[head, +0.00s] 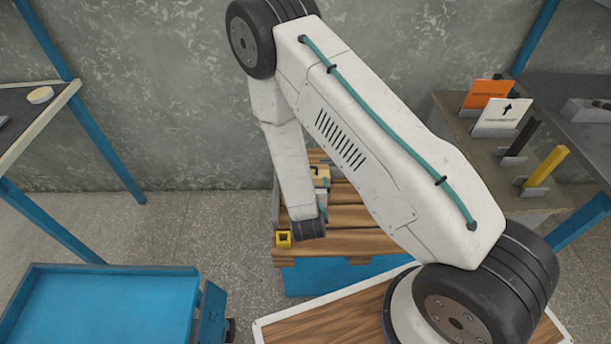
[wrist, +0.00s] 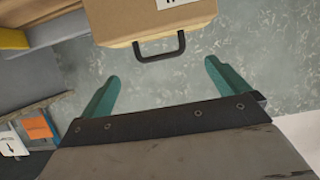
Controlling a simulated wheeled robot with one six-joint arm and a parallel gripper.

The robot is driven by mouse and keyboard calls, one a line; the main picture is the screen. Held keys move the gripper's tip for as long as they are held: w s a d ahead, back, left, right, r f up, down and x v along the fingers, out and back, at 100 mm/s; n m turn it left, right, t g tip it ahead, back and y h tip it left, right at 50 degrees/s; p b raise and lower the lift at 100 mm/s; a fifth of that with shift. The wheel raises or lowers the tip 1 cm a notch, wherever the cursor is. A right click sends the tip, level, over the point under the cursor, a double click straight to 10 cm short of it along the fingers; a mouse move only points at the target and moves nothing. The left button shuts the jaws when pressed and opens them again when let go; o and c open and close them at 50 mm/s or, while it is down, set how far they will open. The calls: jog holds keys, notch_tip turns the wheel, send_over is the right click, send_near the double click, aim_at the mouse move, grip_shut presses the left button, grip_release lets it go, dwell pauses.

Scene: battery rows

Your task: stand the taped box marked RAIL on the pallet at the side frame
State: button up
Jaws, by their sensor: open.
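A tan box (wrist: 145,18) with a black handle (wrist: 162,50) is at the top of the wrist view, cut off by the edge. Only part of its white label shows, so its word is unreadable. My gripper (wrist: 162,70) is open and empty, its teal fingers wide apart. The handle lies just beyond the gap between the fingertips and appears clear of them. In the head view the slatted wooden pallet (head: 355,218) stands at the middle on a blue base. Tan and yellowish parts (head: 320,172) show on it behind my arm; I cannot tell whether they are the box.
A small yellow block (head: 283,239) sits at the pallet's front left corner. A blue tray (head: 110,300) is at lower left. At right, a bench holds an orange card (head: 487,94), a white arrow card (head: 505,116), and black and yellow bars. Blue frames with shelves flank both sides.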

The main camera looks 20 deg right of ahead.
notch_tip(320, 180, up, 25)
jog(key=s+a+n+g+y, duration=0.1)
jog(key=s+a+g+y, duration=0.15)
jog(key=g+y, duration=0.3)
jog(key=s+d+r+n+g, duration=0.1)
jog(key=s+d+r+g, duration=0.1)
jog(key=s+r, duration=0.3)
jog(key=s+d+r+g+h, duration=0.1)
jog(key=s+r, duration=0.5)
jog(key=s, duration=0.7)
jog(key=s+d+r+n+g, duration=0.1)
jog(key=s+d+r+g, duration=0.2)
jog(key=s, duration=0.6)
notch_tip(320, 180, up, 3)
jog(key=shift+d+f+n, duration=0.2)
jog(key=shift+d+n, duration=0.1)
jog(key=shift+d, duration=0.95)
